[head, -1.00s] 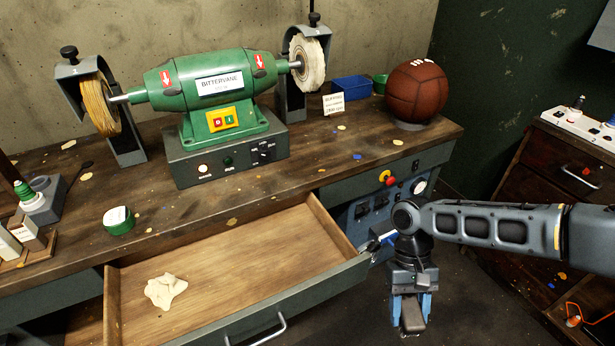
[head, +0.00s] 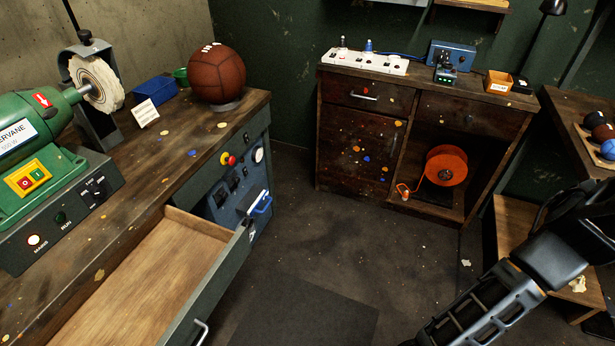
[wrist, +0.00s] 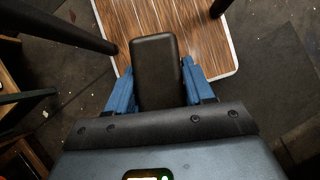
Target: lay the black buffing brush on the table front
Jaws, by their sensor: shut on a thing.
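The black buffing brush (wrist: 155,60), a dark block with rounded corners, shows in the wrist view. My gripper (wrist: 157,78) is shut on it, with one blue finger at each side. The brush is held over, or in line with, a brown streaked tabletop with a pale rim (wrist: 232,50); the height between them cannot be judged. The brush hides part of that top. In the head view only my arm shows at the lower right; the gripper and brush are out of that picture.
Dark bars (wrist: 62,26) cross the wrist view beside the tabletop. In the head view, the workbench (head: 180,135) has an open drawer (head: 150,285) jutting out. A wooden cabinet (head: 350,130) stands at the back, and a shelf with balls (head: 580,105) at right.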

